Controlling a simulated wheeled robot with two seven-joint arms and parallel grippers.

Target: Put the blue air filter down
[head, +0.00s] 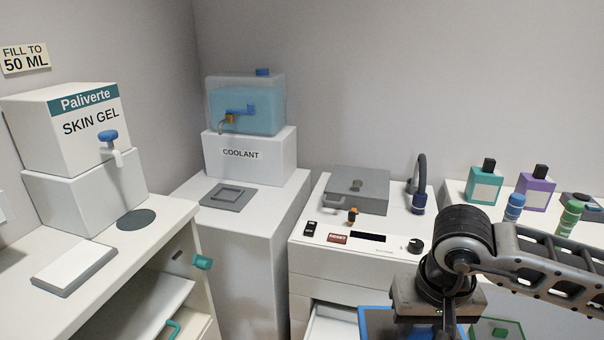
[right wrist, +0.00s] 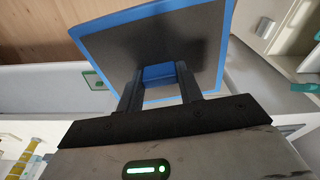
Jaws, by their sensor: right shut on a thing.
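The blue air filter is a flat panel with a blue frame and a dark middle. In the right wrist view the blue air filter (right wrist: 110,45) fills the upper middle, held in the air. My right gripper (right wrist: 158,80) is shut on a small blue block-like grip on its face. In the head view only the blue rim and part of the panel of the filter (head: 376,322) show at the bottom edge, partly hidden by my right gripper (head: 440,325) and cut off by the frame. My left gripper is not in view.
A white machine (head: 350,268) with a grey lid and an open drawer (head: 332,325) stands left of my right arm. A coolant tank (head: 268,105) sits on a box at the back. A white-and-grey pad (head: 75,268) lies on the left counter. Bottles (head: 485,185) stand at right.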

